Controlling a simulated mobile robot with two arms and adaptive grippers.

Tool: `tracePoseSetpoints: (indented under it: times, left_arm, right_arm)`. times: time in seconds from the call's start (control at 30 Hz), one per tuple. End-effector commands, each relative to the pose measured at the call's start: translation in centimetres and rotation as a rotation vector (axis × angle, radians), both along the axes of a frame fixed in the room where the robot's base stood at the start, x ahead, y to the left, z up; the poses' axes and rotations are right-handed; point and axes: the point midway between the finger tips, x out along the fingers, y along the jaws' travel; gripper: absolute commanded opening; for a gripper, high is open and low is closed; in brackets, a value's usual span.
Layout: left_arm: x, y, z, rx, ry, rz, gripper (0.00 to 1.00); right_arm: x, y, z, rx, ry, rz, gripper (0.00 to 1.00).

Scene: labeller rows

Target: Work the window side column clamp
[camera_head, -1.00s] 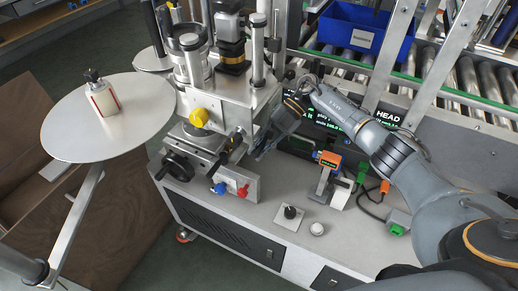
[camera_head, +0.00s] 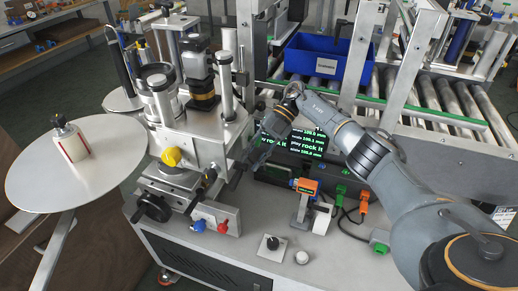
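The labeller's column assembly (camera_head: 190,138) stands left of centre, with upright silver posts, a yellow knob (camera_head: 171,156) and a black handwheel (camera_head: 153,207). A black lever-like handle (camera_head: 207,181) projects at its right side, above a grey block (camera_head: 215,213) with a blue and a red knob. I cannot tell for certain which part is the window side column clamp. My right gripper (camera_head: 246,160) points down and left, just right of the column assembly, seemingly apart from the black handle. Its fingers are dark and small, so its opening is unclear. My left gripper is out of view.
A lit display (camera_head: 306,141) lies right behind my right gripper. An orange-topped device (camera_head: 305,186) and a black-knobbed plate (camera_head: 272,243) sit on the bench.

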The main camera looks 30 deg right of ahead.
Motion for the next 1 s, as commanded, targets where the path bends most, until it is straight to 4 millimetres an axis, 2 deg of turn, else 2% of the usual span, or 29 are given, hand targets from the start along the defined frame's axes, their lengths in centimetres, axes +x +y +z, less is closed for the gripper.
tracePoseSetpoints:
  times: [0.1,0.3,1.0]
  left_arm:
    - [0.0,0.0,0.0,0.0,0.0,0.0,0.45]
    - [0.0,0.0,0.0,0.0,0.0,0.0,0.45]
    - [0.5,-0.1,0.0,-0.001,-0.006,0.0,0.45]
  right_arm:
    - [0.5,-1.6,1.2,0.0,-0.002,-0.002,0.27]
    - [0.8,-2.7,2.0,0.001,0.0,-0.001,0.27]
    - [0.7,-2.9,2.1,0.001,0.001,0.001,0.27]
